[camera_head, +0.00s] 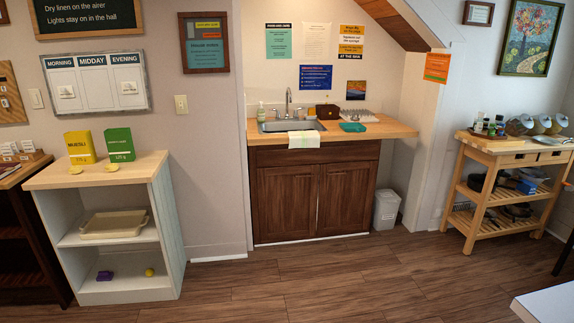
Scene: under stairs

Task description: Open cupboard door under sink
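The sink cupboard (315,152) stands in the alcove at the middle of the head view. It is dark wood with a light wood counter (400,130) on top. Its left door (286,202) and right door (346,196) both look shut, meeting at a narrow seam in the middle. I cannot make out any handles. The metal sink (267,127) is set in the counter. A pale towel (304,140) hangs over the front edge, above the doors. Neither of my grippers shows.
Wooden floor (310,275) lies clear before the cupboard. A white bin (386,209) stands at its right. A white shelf unit (168,225) is at the left, a wooden trolley (478,160) at the right. A white surface corner (548,304) juts in at bottom right.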

